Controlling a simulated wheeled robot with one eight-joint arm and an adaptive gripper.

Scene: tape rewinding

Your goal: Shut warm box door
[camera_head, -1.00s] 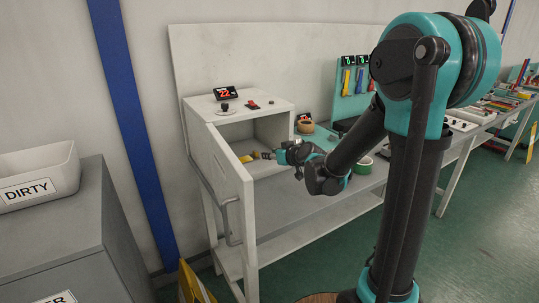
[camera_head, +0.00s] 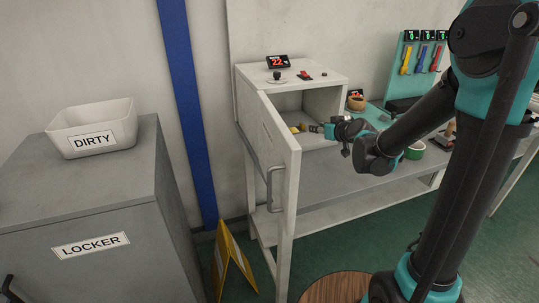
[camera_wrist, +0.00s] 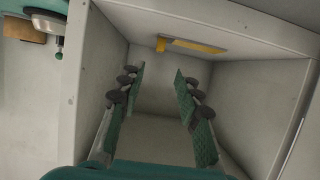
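The warm box (camera_head: 291,80) is a white cabinet on the bench, with a red "22" display (camera_head: 278,62) on top. Its door (camera_head: 277,150) stands wide open, swung toward the camera, with a metal bar handle (camera_head: 274,188) on its outer face. My gripper (camera_head: 312,129) is at the mouth of the box. In the wrist view, my gripper (camera_wrist: 160,95) has its two fingers apart with nothing between them, facing into the box interior (camera_wrist: 155,125). A yellow item (camera_wrist: 195,46) lies inside the box, and it also shows in the head view (camera_head: 296,129).
A grey locker (camera_head: 90,225) with a white "DIRTY" bin (camera_head: 93,130) stands at left. A yellow floor sign (camera_head: 233,262) stands between locker and bench. A green tape roll (camera_head: 415,151) lies on the bench (camera_head: 345,172) at right. Floor before the bench is mostly clear.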

